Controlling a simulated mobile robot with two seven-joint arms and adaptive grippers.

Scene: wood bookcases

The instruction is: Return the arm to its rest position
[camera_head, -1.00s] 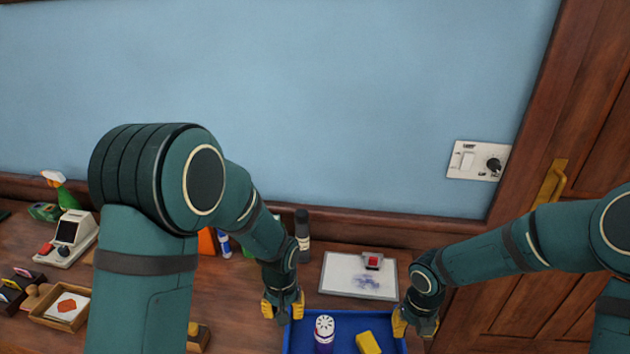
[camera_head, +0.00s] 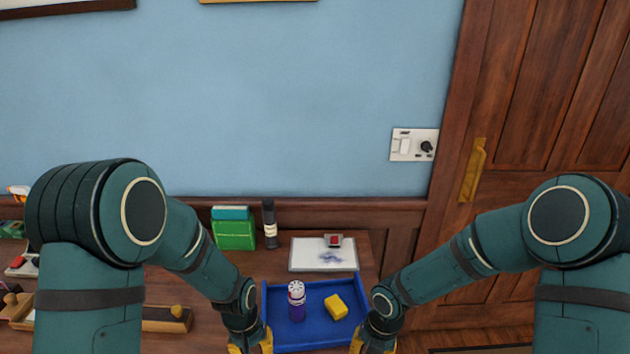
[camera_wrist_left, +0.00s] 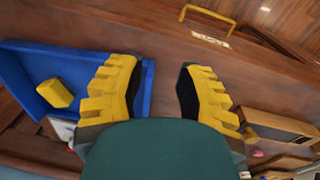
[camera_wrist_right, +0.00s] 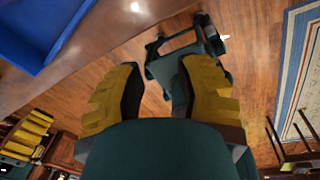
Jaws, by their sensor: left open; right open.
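My left gripper (camera_head: 250,343) hangs at the left front corner of the blue tray in the head view. In the left wrist view its yellow fingers (camera_wrist_left: 160,95) are spread with nothing between them. My right gripper (camera_head: 373,345) hangs at the tray's right front side. In the right wrist view its yellow fingers (camera_wrist_right: 158,95) are apart and empty, with the wood floor below. Both arms show bent in the head view, one at each side.
The blue tray (camera_head: 273,334) holds a purple bottle with a white top (camera_head: 297,302) and a yellow block (camera_head: 336,307). Behind it lie a whiteboard (camera_head: 305,257), a dark bottle (camera_head: 270,225) and a green box (camera_head: 234,230). A wooden door (camera_head: 530,90) stands at right.

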